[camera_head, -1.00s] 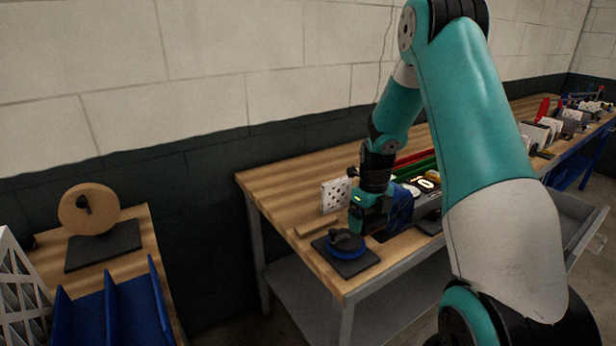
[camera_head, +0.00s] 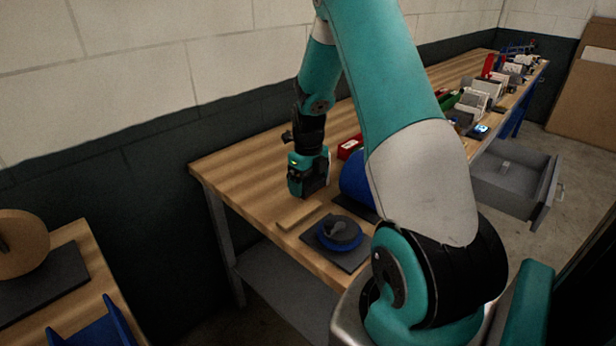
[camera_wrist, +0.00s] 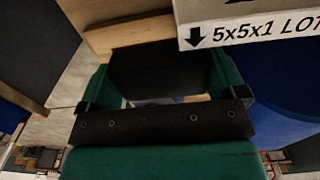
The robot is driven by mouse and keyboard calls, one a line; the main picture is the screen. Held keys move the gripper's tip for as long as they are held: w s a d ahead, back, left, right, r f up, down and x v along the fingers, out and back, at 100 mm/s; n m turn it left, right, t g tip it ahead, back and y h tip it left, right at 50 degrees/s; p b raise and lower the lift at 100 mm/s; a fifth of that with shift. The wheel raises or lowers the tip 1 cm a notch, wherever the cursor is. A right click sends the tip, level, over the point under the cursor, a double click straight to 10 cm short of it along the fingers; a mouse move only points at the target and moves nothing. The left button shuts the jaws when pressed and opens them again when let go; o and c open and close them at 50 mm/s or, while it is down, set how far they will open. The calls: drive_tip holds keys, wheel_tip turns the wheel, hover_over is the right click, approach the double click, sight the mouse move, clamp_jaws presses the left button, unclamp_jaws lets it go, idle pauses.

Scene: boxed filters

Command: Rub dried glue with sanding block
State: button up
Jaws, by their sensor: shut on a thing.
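My gripper (camera_head: 308,188) points down over the left part of the wooden bench, behind a pale wood strip (camera_head: 297,213). In the wrist view my gripper (camera_wrist: 162,75) has its teal fingers on both sides of a dark block (camera_wrist: 158,72), which looks like the sanding block, and is shut on it. The block's underside is hidden, and I cannot tell whether it touches anything. No dried glue can be made out in either view.
A blue roll (camera_head: 355,183) lies right of my gripper. A dark pad (camera_head: 350,262) with a blue-rimmed disc (camera_head: 340,236) is at the bench's front edge. A white box (camera_wrist: 250,28) with printed lettering shows close by. A grey drawer (camera_head: 508,185) hangs open at right.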

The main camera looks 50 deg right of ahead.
sight(305, 208)
wheel_tip(305, 208, down, 4)
drive_tip(key=b, duration=0.3)
drive_tip(key=shift+f, duration=0.15)
wheel_tip(305, 208, down, 2)
drive_tip(key=shift+b, duration=0.6)
drive_tip(key=shift+a+r, duration=0.25)
drive_tip(key=shift+a, duration=0.7)
drive_tip(key=shift+c, duration=0.7)
drive_tip(key=shift+a, duration=1.05)
drive_tip(key=shift+d+f, duration=0.1)
drive_tip(key=shift+f, duration=0.1)
drive_tip(key=shift+d+r, duration=0.25)
drive_tip(key=shift+d, duration=0.65)
drive_tip(key=shift+d+f, duration=0.2)
drive_tip(key=shift+d, duration=0.1)
drive_tip(key=shift+d+r, duration=0.25)
drive_tip(key=shift+d, duration=0.5)
wheel_tip(305, 208, up, 2)
drive_tip(key=shift+a+r+p, duration=0.1)
drive_tip(key=shift+r+p, duration=0.15)
drive_tip(key=shift+p, duration=0.8)
drive_tip(key=shift+r+p, duration=2.15)
drive_tip(key=shift+r, duration=0.55)
